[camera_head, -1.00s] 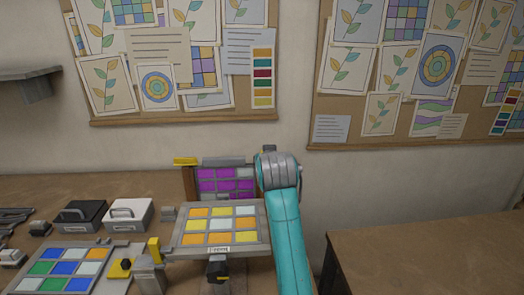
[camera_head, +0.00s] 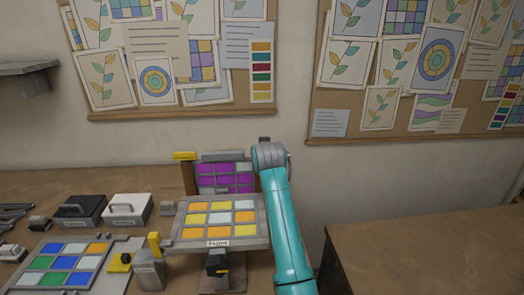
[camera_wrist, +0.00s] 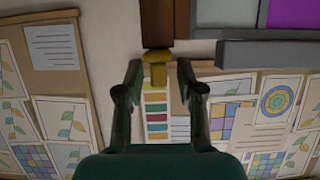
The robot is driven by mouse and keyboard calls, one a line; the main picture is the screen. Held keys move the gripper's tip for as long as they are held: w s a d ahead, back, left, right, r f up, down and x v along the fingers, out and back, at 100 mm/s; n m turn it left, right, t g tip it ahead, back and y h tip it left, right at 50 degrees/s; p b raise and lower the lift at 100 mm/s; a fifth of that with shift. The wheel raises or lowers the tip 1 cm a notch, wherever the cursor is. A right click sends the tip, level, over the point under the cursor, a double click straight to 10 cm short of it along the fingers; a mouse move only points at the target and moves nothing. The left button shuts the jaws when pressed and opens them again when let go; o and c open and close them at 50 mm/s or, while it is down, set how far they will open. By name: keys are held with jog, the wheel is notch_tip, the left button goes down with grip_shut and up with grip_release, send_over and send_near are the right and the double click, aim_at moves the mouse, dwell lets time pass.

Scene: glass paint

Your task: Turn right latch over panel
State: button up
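The purple panel (camera_head: 225,177) stands upright in a wooden frame at the back of the table. Its left yellow latch (camera_head: 185,156) lies at the top left; the right side is hidden by my arm. In the wrist view, which looks upside down, the right yellow latch (camera_wrist: 157,57) sits at the end of a wooden post (camera_wrist: 158,22), beside the panel's grey edge (camera_wrist: 270,54). My gripper (camera_wrist: 160,70) is open, with one finger on each side of the latch. Whether the fingers touch it I cannot tell.
A tilted panel of orange, yellow and white squares (camera_head: 219,218) stands in front. A blue and green panel (camera_head: 64,264), a black box (camera_head: 79,210) and a white box (camera_head: 127,208) are at left. Pinboards (camera_head: 180,111) hang behind. The right table (camera_head: 430,250) is bare.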

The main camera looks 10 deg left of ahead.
grip_shut()
jog(key=shift+h, duration=0.3)
jog(key=m+h, duration=0.4)
jog(key=shift+a, duration=0.35)
jog(key=shift+m+g+h, duration=0.4)
jog(key=shift+m+h, duration=1.8)
jog(key=shift+h, duration=0.4)
jog(key=shift+a+m, duration=0.1)
jog(key=shift+m, duration=0.2)
grip_release()
